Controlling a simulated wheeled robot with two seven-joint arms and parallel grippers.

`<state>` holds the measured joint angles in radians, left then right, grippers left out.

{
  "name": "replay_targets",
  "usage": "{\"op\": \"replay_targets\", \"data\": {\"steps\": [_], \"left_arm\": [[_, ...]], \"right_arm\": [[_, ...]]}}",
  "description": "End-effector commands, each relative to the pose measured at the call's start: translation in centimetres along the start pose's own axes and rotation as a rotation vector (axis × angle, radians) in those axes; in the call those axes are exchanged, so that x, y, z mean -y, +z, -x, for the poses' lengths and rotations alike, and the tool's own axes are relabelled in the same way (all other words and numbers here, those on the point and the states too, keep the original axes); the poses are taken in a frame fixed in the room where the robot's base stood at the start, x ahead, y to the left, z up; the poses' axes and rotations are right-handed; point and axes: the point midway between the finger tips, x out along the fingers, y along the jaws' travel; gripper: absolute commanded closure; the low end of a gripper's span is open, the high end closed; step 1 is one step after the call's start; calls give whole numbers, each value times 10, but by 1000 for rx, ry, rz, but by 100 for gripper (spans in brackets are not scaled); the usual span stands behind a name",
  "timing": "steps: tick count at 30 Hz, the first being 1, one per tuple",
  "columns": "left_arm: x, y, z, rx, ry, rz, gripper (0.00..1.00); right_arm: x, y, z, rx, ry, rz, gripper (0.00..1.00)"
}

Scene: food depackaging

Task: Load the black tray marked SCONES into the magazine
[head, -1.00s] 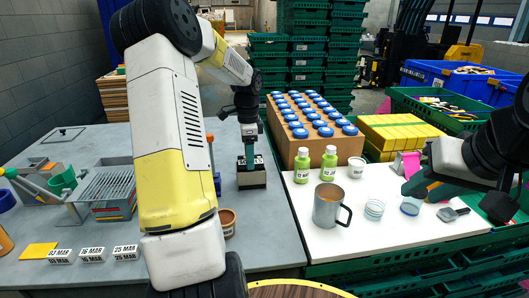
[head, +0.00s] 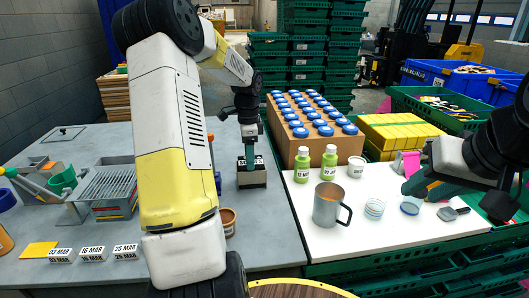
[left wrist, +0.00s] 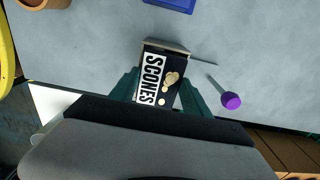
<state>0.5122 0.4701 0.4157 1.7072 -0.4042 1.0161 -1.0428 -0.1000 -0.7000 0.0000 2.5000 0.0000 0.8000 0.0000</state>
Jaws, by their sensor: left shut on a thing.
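The black tray marked SCONES (left wrist: 160,80) is between the green fingers of my left gripper (left wrist: 158,92) in the left wrist view, its label facing the camera. In the head view my left gripper (head: 250,162) points down on the grey table, shut on the dark tray (head: 251,180), which has a pale lower edge. I cannot tell whether the tray touches the table. My right gripper (head: 412,187) is over the white board at the right; its finger gap is unclear. A slatted metal rack (head: 106,186) with coloured pieces below it stands at left; I cannot tell if it is the magazine.
A brown pot (head: 228,220) sits near my left arm. A purple-ended tool (left wrist: 231,101) lies beside the tray. Date blocks (head: 93,254) and a yellow card (head: 39,249) lie at front left. A grey mug (head: 328,205) and green bottles (head: 302,165) stand on the white board.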

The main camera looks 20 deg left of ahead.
Motion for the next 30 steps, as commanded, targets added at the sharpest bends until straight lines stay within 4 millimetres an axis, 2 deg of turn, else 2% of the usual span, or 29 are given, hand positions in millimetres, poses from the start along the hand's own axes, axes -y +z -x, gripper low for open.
{"op": "replay_targets", "data": {"steps": [6,7,10,17,20,21,30], "left_arm": [[0,0,0,0,0,0,87],[0,0,0,0,0,0,40],[0,0,0,0,0,0,21],[0,0,0,0,0,0,19],[0,0,0,0,0,0,1],[0,0,0,0,0,0,0],[0,0,4,0,-1,0,0]], "right_arm": [[0,0,0,0,0,0,64],[0,0,0,0,0,0,64],[0,0,0,0,0,0,64],[0,0,0,0,0,0,64],[0,0,0,0,0,0,64],[0,0,0,0,0,0,64],[0,0,0,0,0,0,64]]}}
